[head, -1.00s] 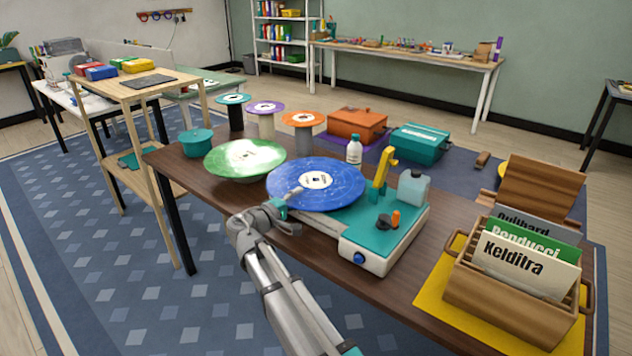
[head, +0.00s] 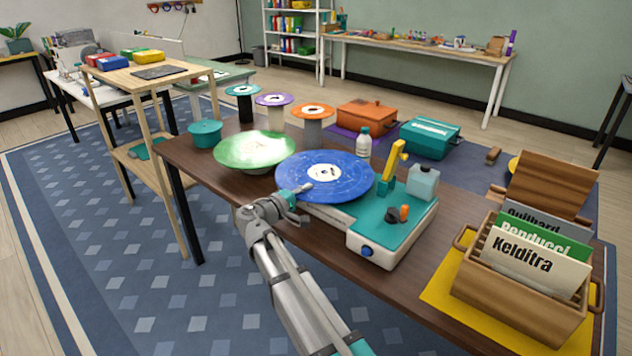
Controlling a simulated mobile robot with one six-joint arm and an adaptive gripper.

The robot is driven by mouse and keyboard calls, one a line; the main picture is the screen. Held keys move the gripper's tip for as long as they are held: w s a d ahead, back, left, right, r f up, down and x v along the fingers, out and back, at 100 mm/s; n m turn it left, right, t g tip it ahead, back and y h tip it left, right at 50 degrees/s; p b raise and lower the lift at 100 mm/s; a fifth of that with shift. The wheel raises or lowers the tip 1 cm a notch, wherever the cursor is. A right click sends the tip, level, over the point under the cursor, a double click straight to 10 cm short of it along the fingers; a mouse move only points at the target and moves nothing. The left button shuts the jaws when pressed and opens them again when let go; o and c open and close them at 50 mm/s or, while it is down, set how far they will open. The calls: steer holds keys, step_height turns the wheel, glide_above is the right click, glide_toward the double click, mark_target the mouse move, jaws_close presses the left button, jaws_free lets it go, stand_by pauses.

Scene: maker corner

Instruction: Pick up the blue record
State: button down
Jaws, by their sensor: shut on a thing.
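The blue record (head: 340,170) with a pale centre label lies flat at the left part of the white and teal turntable (head: 392,228), seen in the head view. My gripper (head: 300,190) is at the record's near left edge, with its jaws shut on the rim. The fingertips are small in the picture, and the jaw under the record is hidden. I cannot tell whether the record touches the platter, which it covers.
A green record (head: 240,150) sits left of the blue one, close to its edge. Records on stands, a bottle (head: 364,146) and an orange box (head: 366,115) are behind. A wooden record crate (head: 520,300) stands on a yellow mat at the right.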

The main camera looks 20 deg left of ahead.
steer(key=shift+r, duration=0.15)
step_height(320, 180, up, 3)
steer(key=p, duration=0.3)
steer(key=s+d+r+p, duration=0.5)
steer(key=s+r+p, duration=0.4)
steer(key=s, duration=0.4)
steer(key=shift+r+p, duration=0.4)
steer(key=shift+p, duration=0.1)
steer(key=shift+d, duration=0.1)
steer(key=shift+r, duration=0.1)
step_height(320, 180, up, 12)
steer(key=p, duration=1.1)
steer(key=shift+f+p, duration=0.2)
steer(key=shift+p, duration=0.2)
steer(key=shift+s, duration=0.1)
